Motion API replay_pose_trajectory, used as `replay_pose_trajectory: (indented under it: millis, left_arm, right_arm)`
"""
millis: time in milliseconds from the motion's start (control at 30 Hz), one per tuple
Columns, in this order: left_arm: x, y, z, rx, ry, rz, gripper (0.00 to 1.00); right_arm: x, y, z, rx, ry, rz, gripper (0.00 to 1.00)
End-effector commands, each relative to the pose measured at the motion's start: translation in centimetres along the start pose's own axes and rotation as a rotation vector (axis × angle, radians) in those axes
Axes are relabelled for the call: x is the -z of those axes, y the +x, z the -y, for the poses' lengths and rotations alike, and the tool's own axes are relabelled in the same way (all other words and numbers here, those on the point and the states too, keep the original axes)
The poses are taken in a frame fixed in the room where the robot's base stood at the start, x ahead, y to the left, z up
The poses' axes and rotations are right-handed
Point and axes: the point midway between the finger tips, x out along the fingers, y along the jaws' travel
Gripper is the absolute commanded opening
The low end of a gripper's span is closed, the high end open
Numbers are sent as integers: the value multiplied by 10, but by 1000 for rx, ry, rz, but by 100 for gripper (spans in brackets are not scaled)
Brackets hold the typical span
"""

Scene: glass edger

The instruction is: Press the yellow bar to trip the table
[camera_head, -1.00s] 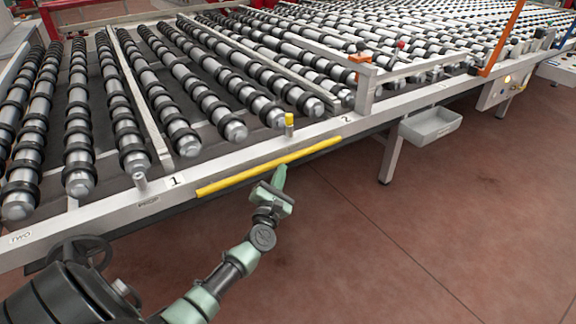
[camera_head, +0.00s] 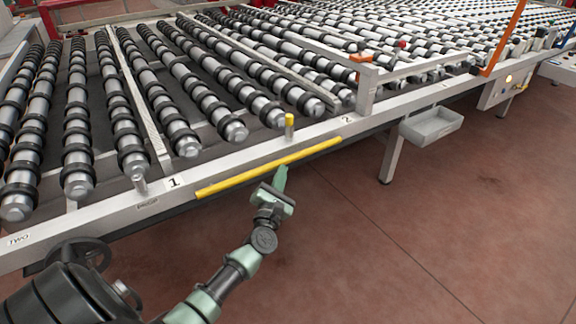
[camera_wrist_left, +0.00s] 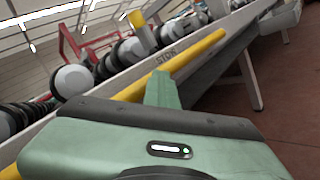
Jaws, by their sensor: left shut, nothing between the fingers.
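The yellow bar (camera_head: 268,168) runs along the front side of the roller table (camera_head: 222,158), between the labels 1 and 2. My left gripper (camera_head: 280,172) is shut and empty, its green fingertips at the bar's lower edge in the head view. In the left wrist view the fingertips (camera_wrist_left: 163,78) overlap the yellow bar (camera_wrist_left: 185,58), which passes behind them. I cannot tell whether they touch it. My right gripper is not in view.
A grey tray (camera_head: 431,126) hangs from the rail at right, near a table leg (camera_head: 391,156). A dark handwheel (camera_head: 78,252) is at lower left. The red floor (camera_head: 400,240) is clear.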

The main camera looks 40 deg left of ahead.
Motion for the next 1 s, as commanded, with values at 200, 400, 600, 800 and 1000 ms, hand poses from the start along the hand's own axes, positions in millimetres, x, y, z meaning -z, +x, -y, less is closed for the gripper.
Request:
replay_pose_trajectory:
  millis: [200, 400, 600, 800, 1000]
  left_arm:
    - [1, -1, -4, -11, 2, -3, 0]
    - [-1, -6, 0, -8, 2, -5, 0]
    - [-12, -20, 12, -3, 0, -5, 0]
    - [-22, -34, 24, 0, 0, -4, 0]
    - [-29, -44, 32, 1, 1, -4, 0]
  right_arm:
    - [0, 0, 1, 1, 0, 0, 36]
    - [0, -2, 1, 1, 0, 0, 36]
    - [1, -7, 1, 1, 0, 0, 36]
    - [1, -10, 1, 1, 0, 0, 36]
    - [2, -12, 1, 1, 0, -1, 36]
